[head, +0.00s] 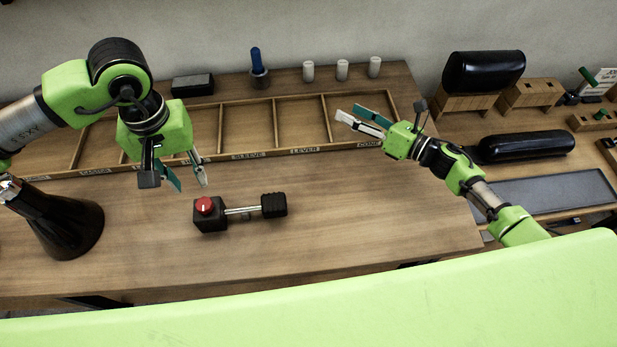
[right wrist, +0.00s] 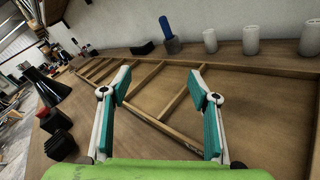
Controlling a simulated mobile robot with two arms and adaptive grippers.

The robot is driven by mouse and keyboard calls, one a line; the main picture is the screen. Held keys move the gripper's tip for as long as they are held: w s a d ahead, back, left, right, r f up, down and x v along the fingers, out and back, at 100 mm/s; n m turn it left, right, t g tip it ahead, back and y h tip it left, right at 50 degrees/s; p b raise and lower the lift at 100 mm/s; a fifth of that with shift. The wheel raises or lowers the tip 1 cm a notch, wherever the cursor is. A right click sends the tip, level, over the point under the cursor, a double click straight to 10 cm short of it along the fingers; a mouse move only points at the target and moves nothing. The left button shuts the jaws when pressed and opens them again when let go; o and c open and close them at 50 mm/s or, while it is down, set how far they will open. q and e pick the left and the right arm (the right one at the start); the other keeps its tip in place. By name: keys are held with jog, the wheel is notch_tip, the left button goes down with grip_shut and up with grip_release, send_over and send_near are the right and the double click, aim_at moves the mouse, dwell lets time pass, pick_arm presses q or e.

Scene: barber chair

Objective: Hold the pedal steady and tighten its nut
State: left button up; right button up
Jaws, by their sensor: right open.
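The pedal lies on the wooden bench in the head view: a black block with a red round nut (head: 205,204) on top, a metal rod (head: 243,210), and a black ribbed pad (head: 273,205) at its right end. A white mark shows on the nut. My left gripper (head: 190,184) hangs above and left of the rod, apart from the pedal, its fingers spread and empty. My right gripper (head: 350,112) is open and empty over the right end of the divided tray, up and right of the pedal. Its spread fingers also show in the right wrist view (right wrist: 160,76).
A divided wooden tray (head: 254,155) with labelled compartments lies behind the pedal. Several white cylinders (head: 342,69), a blue-handled tool (head: 257,62) and a black box (head: 193,85) stand behind it. A black cone (head: 70,228) stands left. The bench right of the pedal is clear.

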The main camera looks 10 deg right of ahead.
aim_at(277, 201)
jog(key=s+a+r+n+g+y, duration=0.1)
jog(key=s+a+n+g+y, duration=0.5)
jog(key=s+a+n+g, duration=1)
jog(key=f+t, duration=0.1)
jog(key=f, duration=0.1)
jog(key=s+d+f+t, duration=0.1)
jog(key=f, duration=0.2)
jog(key=s+f+m+t, duration=0.1)
jog(key=f, duration=0.1)
jog(key=shift+s+d+f, duration=0.1)
jog(key=shift+d+f, duration=0.1)
jog(key=shift+f, duration=0.05)
jog(key=a, duration=0.7)
jog(key=shift+a+r, duration=0.1)
jog(key=shift+a, duration=0.15)
grip_shut()
jog(key=shift+c, duration=0.2)
grip_release()
